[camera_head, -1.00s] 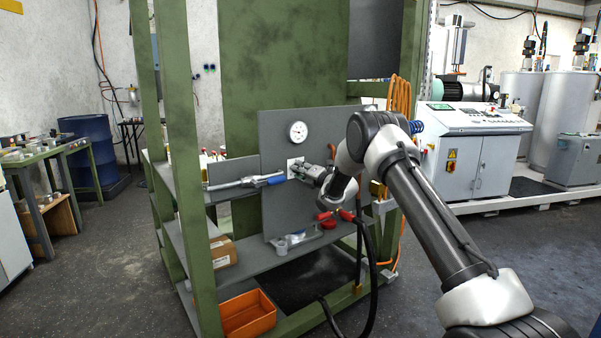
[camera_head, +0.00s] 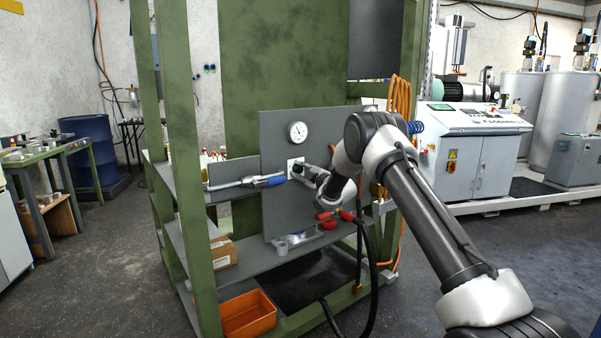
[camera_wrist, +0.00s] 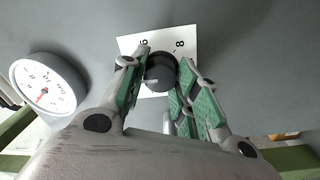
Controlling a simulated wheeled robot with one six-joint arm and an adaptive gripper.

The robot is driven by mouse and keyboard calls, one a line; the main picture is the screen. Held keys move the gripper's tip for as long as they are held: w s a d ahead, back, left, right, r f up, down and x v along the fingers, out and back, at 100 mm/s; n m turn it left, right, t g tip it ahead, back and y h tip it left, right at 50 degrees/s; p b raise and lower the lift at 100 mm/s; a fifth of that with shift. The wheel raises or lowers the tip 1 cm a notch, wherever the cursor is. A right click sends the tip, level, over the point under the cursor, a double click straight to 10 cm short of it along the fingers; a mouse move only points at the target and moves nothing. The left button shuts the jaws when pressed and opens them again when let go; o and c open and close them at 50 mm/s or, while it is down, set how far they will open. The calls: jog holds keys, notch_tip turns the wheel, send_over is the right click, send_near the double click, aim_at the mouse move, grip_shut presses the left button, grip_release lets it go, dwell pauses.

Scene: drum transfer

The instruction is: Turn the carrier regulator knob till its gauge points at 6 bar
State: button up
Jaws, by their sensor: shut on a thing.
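The regulator knob (camera_wrist: 160,73) is a dark round knob with a light pointer mark, on a white scale plate (camera_wrist: 128,44) on the grey panel (camera_head: 277,219). A "6" and an "8" show on the plate in the wrist view. My gripper (camera_wrist: 156,82) is shut on the knob, with green pads on either side of it; it also shows in the head view (camera_head: 298,172). The round white gauge (camera_head: 297,131) sits above the knob on the panel. In the wrist view the gauge (camera_wrist: 46,86) has a red needle, but its exact reading is too small to tell.
Red-handled hose parts (camera_head: 335,215) and a black hose (camera_head: 366,270) hang below my arm. Green rack posts (camera_head: 185,150) stand left. An orange bin (camera_head: 248,312) sits low.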

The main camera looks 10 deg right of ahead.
jog(key=m, duration=0.6)
jog(key=shift+m+h, duration=0.4)
jog(key=m, duration=0.6)
jog(key=shift+d+f+m, duration=0.1)
jog(key=shift+m, duration=0.6)
jog(key=o, duration=1)
